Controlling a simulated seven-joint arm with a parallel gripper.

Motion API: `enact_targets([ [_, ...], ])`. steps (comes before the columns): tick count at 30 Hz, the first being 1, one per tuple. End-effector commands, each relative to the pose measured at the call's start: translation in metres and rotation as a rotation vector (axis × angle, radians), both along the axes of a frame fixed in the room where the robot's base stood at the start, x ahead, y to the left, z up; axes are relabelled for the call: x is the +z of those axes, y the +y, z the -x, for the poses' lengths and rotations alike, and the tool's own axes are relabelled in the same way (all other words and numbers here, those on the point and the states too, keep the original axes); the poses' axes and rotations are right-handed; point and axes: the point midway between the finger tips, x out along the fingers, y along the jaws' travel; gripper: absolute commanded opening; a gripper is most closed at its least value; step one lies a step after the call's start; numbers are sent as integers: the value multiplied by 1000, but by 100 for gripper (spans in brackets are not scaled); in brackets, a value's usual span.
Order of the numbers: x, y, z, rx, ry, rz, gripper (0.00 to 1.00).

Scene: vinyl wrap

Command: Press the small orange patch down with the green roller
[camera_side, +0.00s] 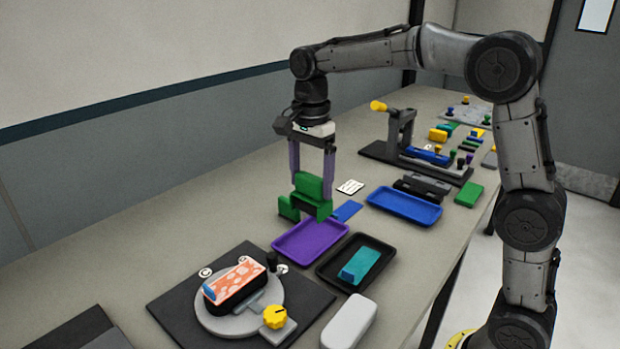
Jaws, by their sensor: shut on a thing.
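My gripper (312,182) points down above the table, left of the centre of the picture. Its purple fingers are shut on a green tool with a dark part, which I take to be the green roller (318,206). The roller is upright, just behind the purple tray; whether it touches the table is unclear. An orange sheet with pale blotches (236,277) covers the top of a black block on a round grey turntable (218,324), in front and to the left of my gripper. I cannot make out a separate small orange patch on it.
A purple tray (283,247) lies between the roller and the turntable. A black tray holds a teal block (360,264). A yellow knob (274,316) stands at the turntable's front.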

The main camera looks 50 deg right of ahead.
Motion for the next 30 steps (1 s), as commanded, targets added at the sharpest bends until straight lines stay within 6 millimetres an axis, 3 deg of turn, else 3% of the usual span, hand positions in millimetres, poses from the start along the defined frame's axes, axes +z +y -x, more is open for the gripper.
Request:
enact_targets([
  [1, 0, 0, 0, 0, -1, 0, 58],
  [4, 0, 0, 0, 0, -1, 0, 43],
  [13, 11, 5, -5, -105, -1, 0, 43],
  [17, 18, 37, -18, -131, -3, 0, 43],
  [24, 23, 109, -31, -74, -6, -1, 43],
  [30, 18, 141, -30, -9, -2, 0, 43],
])
